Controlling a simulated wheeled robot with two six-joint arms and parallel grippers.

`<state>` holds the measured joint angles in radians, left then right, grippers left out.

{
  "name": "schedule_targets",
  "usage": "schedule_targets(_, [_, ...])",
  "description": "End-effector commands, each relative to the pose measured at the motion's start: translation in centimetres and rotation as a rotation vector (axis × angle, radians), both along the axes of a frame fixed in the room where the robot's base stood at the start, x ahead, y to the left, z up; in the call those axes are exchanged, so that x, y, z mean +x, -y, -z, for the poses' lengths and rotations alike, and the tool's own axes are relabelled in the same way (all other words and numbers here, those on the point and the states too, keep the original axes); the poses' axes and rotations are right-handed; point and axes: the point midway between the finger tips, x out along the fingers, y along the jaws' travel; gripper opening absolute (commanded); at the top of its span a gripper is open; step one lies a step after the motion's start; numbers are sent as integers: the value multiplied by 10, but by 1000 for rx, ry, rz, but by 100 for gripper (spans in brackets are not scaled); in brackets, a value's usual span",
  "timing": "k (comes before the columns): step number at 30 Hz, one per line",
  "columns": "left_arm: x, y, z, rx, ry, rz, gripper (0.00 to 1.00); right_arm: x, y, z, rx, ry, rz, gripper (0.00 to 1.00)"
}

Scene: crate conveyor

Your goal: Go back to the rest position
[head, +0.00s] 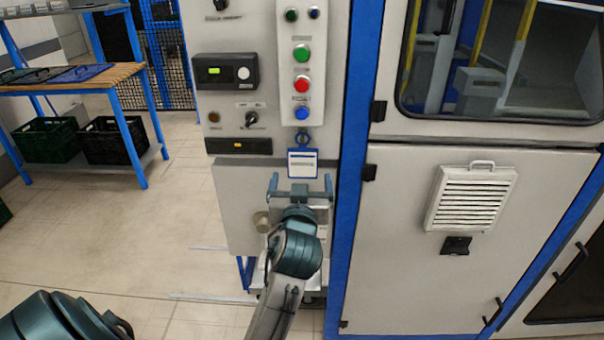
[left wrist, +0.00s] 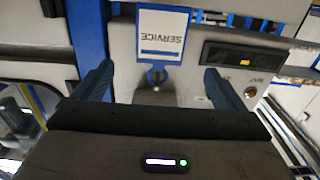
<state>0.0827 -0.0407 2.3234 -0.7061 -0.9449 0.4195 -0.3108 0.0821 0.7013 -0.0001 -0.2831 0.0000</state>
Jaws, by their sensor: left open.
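My left gripper (head: 300,187) is in front of the grey control cabinet (head: 233,190), its two fingers spread apart and pointing up toward the panel. It is open, with nothing seen between the fingers. In the left wrist view the open gripper (left wrist: 160,87) faces the same tag (left wrist: 162,35), which reads SERVICE upside down. I cannot tell whether a finger touches the cabinet. My right gripper is in neither view.
The panel carries green, red (head: 302,84) and blue buttons and a small display box (head: 226,71). A blue-framed machine with a vented door (head: 472,198) stands at right. A blue-legged table (head: 128,128) with dark crates (head: 112,142) stands at left. The floor (head: 110,235) between is clear.

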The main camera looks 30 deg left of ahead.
Motion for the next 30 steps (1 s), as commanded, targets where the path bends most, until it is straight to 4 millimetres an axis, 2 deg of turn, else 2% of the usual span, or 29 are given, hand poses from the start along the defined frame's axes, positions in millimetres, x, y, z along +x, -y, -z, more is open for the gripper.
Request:
schedule_targets(3, [-12, 8, 1, -3, 2, 1, 92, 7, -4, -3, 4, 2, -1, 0])
schedule_targets(9, [-23, 14, 0, 1, 1, 0, 92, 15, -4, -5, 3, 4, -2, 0])
schedule_targets(16, [-22, 15, 2, 2, -5, 2, 92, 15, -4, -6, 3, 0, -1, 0])
schedule_targets(19, [-12, 19, 21, 9, -45, 24, 92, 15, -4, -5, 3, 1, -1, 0])
schedule_targets(20, [-6, 21, 32, 13, -67, 36, 92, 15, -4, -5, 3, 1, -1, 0])
schedule_targets(23, [15, 31, 86, 27, -172, 93, 92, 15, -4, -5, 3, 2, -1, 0])
schedule_targets(26, [32, 43, 160, 34, -304, 165, 92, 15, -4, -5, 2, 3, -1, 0])
schedule_targets(27, [35, 47, 191, 33, -354, 192, 92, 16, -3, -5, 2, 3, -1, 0])
schedule_targets(29, [36, 52, 237, 30, -429, 231, 92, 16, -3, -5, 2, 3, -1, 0])
schedule_targets(30, [34, 56, 268, 24, -479, 255, 92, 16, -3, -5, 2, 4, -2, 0])
